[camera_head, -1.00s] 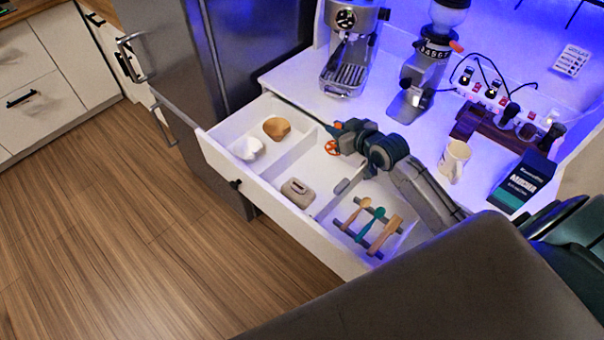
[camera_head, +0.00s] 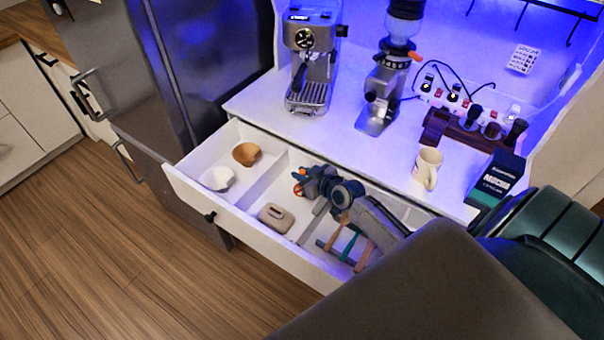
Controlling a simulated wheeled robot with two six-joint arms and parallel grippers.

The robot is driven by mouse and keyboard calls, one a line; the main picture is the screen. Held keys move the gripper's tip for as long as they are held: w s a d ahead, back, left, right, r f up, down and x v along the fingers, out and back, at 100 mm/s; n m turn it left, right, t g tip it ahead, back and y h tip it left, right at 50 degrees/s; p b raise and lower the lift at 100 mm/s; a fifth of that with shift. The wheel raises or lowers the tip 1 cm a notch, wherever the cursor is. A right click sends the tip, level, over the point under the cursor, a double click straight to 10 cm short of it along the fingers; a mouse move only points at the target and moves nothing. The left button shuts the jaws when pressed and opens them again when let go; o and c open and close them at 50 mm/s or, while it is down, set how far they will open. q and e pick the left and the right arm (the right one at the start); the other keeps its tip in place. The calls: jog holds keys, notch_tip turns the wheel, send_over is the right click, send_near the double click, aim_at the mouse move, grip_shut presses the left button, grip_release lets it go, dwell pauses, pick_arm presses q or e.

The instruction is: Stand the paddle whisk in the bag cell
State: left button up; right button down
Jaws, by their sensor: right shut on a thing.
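The white drawer (camera_head: 262,236) is pulled out and split into cells. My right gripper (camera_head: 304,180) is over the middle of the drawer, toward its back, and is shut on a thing. A small orange round part (camera_head: 298,188) shows at its tips; it seems to belong to the paddle whisk, whose remaining length I cannot make out. I cannot tell whether it touches the drawer floor. A beige block with a slot (camera_head: 276,217) lies in the middle cell, in front of the gripper. Which cell is the bag cell is unclear. My left gripper is not in view.
The left cell holds a brown cup-like piece (camera_head: 246,154) and a white one (camera_head: 218,179). Several utensils lie on a rack (camera_head: 335,251) at the right, partly behind my arm. A mug (camera_head: 427,168), grinder (camera_head: 384,88) and espresso machine (camera_head: 310,60) stand on the counter.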

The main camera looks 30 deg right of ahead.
jog(key=shift+f, duration=0.1)
jog(key=c, duration=1.3)
grip_release()
jog(key=p+v, duration=0.1)
jog(key=v, duration=1.1)
